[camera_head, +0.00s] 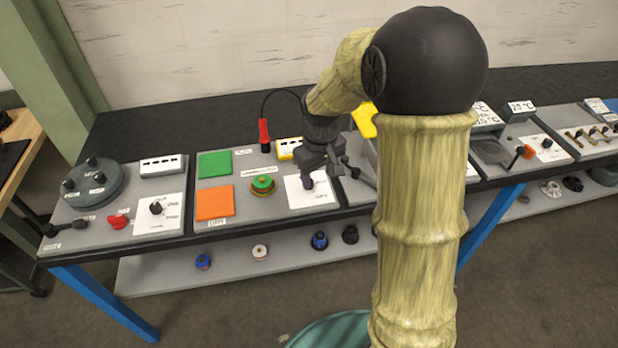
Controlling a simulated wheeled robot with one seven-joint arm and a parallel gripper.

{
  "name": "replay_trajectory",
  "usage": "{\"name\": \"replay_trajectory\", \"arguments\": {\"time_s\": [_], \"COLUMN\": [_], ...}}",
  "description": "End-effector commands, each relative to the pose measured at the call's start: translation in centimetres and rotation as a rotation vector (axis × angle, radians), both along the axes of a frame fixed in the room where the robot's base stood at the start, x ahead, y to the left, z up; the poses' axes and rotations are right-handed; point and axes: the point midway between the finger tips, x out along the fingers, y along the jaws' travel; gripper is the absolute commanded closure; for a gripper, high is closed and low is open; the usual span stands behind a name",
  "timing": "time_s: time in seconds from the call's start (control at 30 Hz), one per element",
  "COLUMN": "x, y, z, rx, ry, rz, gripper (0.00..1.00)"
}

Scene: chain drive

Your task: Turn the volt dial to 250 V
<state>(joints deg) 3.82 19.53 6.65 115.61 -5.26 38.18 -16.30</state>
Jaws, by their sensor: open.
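My gripper (314,172) points down over a white dial plate (312,200) in the middle panel. A small dark knob (308,183) shows just below the fingers, at the upper part of this plate. The jaws are open; I cannot tell whether the knob lies between them or touches them. Another white plate (173,220) with a black knob (156,208) is on the left panel. The print on both plates is too small to read, so I cannot tell which one is marked in volts or where either knob points.
Left of my gripper are a green pad (215,163), an orange pad (215,202) and a green-topped button (263,184). A red-handled probe (264,135) with a black cable stands behind. A black lever (357,171) is close on the right.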

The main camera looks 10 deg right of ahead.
Motion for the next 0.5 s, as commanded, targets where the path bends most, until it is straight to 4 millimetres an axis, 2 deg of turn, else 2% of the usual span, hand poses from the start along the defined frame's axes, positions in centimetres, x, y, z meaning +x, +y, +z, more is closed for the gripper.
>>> {"name": "replay_trajectory", "arguments": {"time_s": [0.03,0.1,0.3,0.4,0.5], "x": [2.0,4.4,10.5,12.8,14.1], "y": [0.0,0.1,-0.2,-0.6,-0.8], "z": [0.1,0.2,-0.1,-0.4,-0.6], "rx": [-0.004,-0.01,-0.016,-0.013,-0.01], "ry": [0.014,0.033,0.085,0.107,0.117], "rz": [0.043,0.107,0.27,0.332,0.372], "gripper": [0.47,0.47,0.47,0.47,0.47]}}
